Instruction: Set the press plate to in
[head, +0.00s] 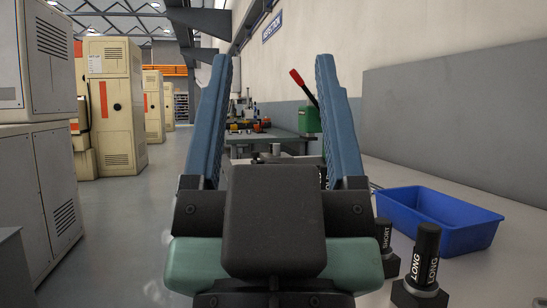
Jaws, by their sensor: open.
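My gripper (274,60) fills the middle of the head view, its two blue ribbed fingers wide apart with nothing held between them. I cannot make out a press plate for certain. A green machine (308,120) with a red-handled lever (306,88) shows just behind the right finger, which hides part of it. Small metal parts (276,149) show low between the fingers, partly hidden by my gripper, and I cannot tell what they belong to.
A blue bin (478,237) stands on the grey surface at right. Black cylinders labelled LONG (426,260) and SHORT (384,238) stand in front of it. A bench (290,146) with tools lies beyond. Beige cabinets (117,110) line the left, with open floor (165,215) between.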

